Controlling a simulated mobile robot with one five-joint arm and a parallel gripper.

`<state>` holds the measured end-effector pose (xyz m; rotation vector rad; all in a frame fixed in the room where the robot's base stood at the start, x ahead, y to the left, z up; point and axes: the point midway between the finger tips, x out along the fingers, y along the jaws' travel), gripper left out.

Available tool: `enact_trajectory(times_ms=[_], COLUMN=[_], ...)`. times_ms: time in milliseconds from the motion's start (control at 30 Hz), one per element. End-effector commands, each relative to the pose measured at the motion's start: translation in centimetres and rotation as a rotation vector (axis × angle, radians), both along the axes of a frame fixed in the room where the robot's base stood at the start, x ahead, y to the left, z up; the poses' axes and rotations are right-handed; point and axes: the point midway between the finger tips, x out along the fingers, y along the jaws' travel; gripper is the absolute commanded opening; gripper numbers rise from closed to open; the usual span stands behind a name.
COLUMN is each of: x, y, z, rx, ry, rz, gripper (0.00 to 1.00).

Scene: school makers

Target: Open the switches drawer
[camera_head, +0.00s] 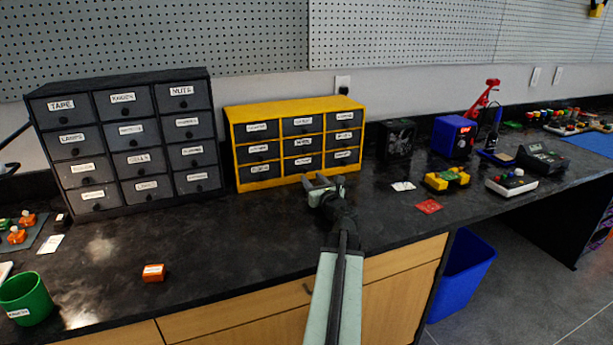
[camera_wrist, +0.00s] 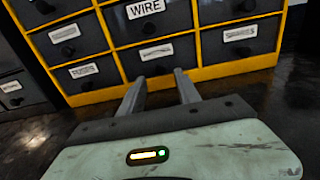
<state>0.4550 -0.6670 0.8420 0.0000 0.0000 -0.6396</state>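The yellow cabinet (camera_head: 295,107) stands on the dark counter and holds several grey drawers, each with a white label and a dark knob. All its drawers look shut. No label here can be read as switches; most are too small or blurred. In the wrist view, the wire drawer (camera_wrist: 149,20) is above the bottom middle drawer (camera_wrist: 135,62), whose label is unreadable. My gripper (camera_head: 323,180) is in front of the cabinet's lower right part, low over the counter. In the wrist view its two fingers (camera_wrist: 160,88) are apart and empty, pointing at the bottom middle drawer.
A black drawer cabinet (camera_head: 131,105) stands at left, with tape, lamps and nuts labels.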

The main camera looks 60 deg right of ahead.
Motion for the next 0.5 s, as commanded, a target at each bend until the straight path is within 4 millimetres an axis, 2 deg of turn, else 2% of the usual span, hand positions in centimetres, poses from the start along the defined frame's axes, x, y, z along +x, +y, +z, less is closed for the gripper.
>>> enact_trajectory(times_ms=[33, 200, 467, 500], x=[1.0, 3.4, 3.8, 3.8], y=[-0.9, -2.6, -2.7, -2.7], z=[0.0, 0.0, 0.0, 0.0], rx=[0.0, 0.0, 0.0, 0.0], ry=[0.0, 0.0, 0.0, 0.0], rz=[0.002, 0.002, 0.001, 0.001], gripper=[0.39, 0.39, 0.39, 0.37])
